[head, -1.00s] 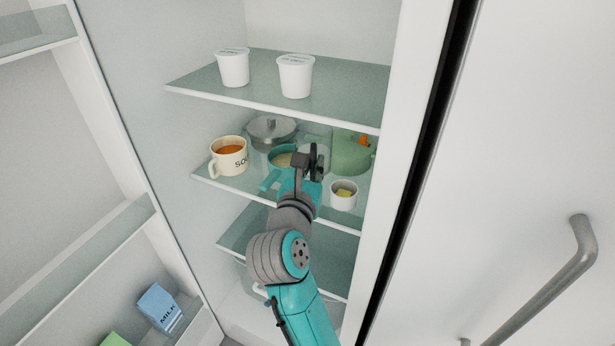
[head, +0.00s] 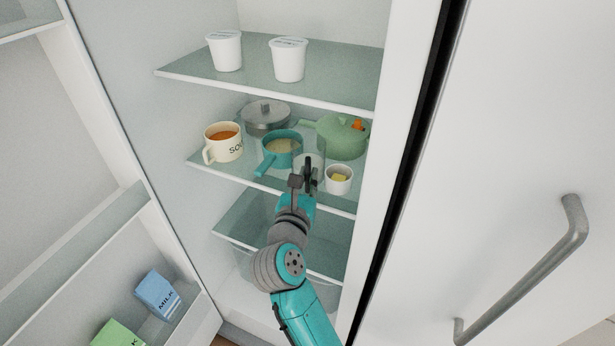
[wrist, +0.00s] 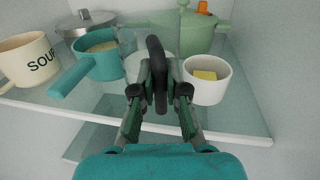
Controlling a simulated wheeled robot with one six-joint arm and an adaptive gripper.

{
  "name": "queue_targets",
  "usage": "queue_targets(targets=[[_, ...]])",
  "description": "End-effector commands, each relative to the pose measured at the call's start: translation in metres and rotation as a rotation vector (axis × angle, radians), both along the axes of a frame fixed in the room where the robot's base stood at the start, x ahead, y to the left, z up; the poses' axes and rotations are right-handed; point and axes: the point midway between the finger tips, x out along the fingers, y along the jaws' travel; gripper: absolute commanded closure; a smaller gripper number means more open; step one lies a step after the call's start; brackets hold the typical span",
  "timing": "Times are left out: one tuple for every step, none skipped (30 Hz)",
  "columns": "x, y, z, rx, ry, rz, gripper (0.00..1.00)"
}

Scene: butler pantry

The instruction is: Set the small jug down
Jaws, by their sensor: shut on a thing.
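The small jug (wrist: 137,68) is pale and see-through with a dark loop handle (wrist: 157,75). My gripper (wrist: 158,92) is shut on that handle, at the front of the middle shelf; it also shows in the head view (head: 302,180). The jug is between the teal saucepan (head: 282,148) on its left and the white ramekin (head: 339,184) with a yellow piece on its right. My gripper and the handle hide much of the jug. I cannot tell whether its base touches the glass shelf (head: 228,172).
A cream soup mug (head: 222,145) and a lidded steel pan (head: 265,117) stand left and back. A green lidded pot (head: 343,138) stands behind right. Two white tubs (head: 288,62) sit on the shelf above. The cabinet wall (head: 385,150) is close on the right.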

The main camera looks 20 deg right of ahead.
Motion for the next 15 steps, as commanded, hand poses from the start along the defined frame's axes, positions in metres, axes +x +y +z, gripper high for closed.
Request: queue_targets(targets=[[-0.0001,-0.0001,-0.0013,-0.001,0.001,0.0,1.0],[0.0,0.0,-0.0018,0.0,0.001,0.0,0.83],[0.0,0.0,-0.0016,-0.001,0.001,0.0,0.73],[0.0,0.0,-0.0015,-0.001,0.001,0.0,0.65],[0.0,0.0,-0.0015,-0.001,0.001,0.0,0.63],[0.0,0.0,-0.0015,-0.001,0.001,0.0,0.63],[0.0,0.0,-0.0015,-0.001,0.001,0.0,0.63],[0.0,0.0,-0.0015,-0.001,0.001,0.0,0.63],[0.0,0.0,-0.0014,-0.001,0.001,0.0,0.63],[0.0,0.0,-0.0014,-0.001,0.001,0.0,0.63],[0.0,0.0,-0.0015,0.0,0.001,0.0,0.63],[0.0,0.0,-0.0013,-0.001,0.001,0.0,0.63],[0.0,0.0,-0.0009,0.0,0.0,0.0,0.63],[0.0,0.0,-0.0002,0.0,0.0,0.0,0.63],[0.0001,0.0001,0.0017,0.0,0.0,0.0,0.63]])
